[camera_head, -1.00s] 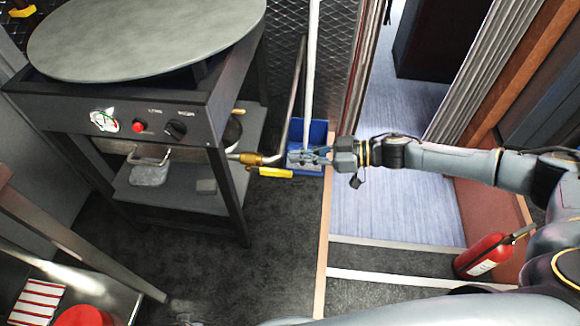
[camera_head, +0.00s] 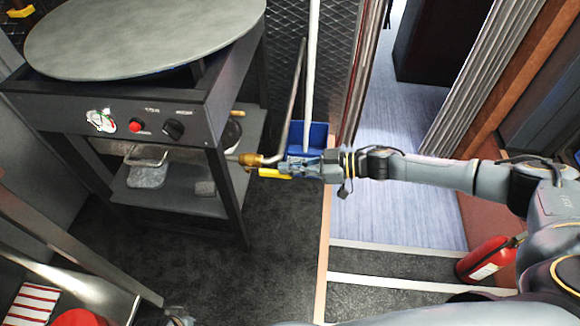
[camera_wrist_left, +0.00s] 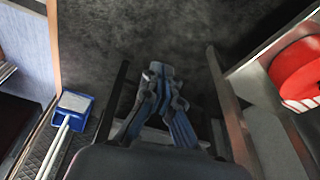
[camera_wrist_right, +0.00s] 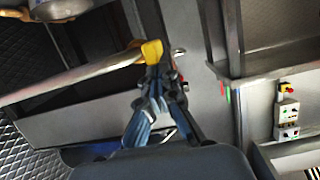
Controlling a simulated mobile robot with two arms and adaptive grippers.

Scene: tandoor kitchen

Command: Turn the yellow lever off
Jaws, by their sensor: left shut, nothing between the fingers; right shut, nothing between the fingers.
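The yellow lever (camera_head: 270,173) sits by the brass valve (camera_head: 250,159) on the gas pipe, at the stove's right front leg. In the head view it points right, just below the pipe. My right gripper (camera_head: 286,166) is shut and empty, its tips at the lever's right end and hiding part of it. In the right wrist view the yellow lever (camera_wrist_right: 152,52) shows right at the tips of the shut fingers (camera_wrist_right: 158,72); I cannot tell whether they touch. My left gripper (camera_wrist_left: 157,72) is shut and empty over the dark floor, far from the lever.
The stove (camera_head: 70,95) with its round griddle stands left of the lever. A blue dustpan (camera_head: 318,132) with a white handle stands behind my right gripper. A red extinguisher (camera_head: 485,262) is at right. The dark floor (camera_head: 270,240) in front is clear.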

